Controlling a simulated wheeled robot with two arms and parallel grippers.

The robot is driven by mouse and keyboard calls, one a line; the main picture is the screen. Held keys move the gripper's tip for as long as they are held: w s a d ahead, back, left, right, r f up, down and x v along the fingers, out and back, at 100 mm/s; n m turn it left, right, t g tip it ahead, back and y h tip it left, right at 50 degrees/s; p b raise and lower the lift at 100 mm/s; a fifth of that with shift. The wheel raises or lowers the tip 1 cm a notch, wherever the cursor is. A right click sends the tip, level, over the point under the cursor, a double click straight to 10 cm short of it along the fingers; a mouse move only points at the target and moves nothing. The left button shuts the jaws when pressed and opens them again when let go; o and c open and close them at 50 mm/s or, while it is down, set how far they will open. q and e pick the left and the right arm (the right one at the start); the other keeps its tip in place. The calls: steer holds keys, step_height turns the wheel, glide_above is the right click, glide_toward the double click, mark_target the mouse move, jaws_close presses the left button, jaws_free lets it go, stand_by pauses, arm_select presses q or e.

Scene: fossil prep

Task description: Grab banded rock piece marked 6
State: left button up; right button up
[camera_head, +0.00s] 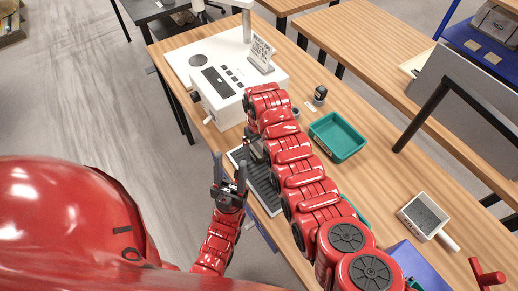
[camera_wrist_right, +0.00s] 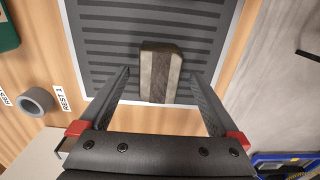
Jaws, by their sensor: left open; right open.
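A grey-brown rock piece (camera_wrist_right: 160,74) with a darker band down its middle lies on a dark ribbed mat (camera_wrist_right: 215,45) with a pale border in the right wrist view. No number can be read on it. My right gripper (camera_wrist_right: 160,82) is open, one finger on each side of the rock, with a gap on both sides. In the head view my right arm hides the rock and part of the mat (camera_head: 265,190). My left gripper (camera_head: 230,168) is open and empty, pointing up, left of the mat in the picture.
A white machine (camera_head: 225,88) with a small sign (camera_head: 261,52) stands beyond the mat. A grey ring (camera_wrist_right: 38,101) lies by a "REST 1" label (camera_wrist_right: 63,98).

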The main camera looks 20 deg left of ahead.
steer(key=shift+f, duration=0.45)
jaws_close()
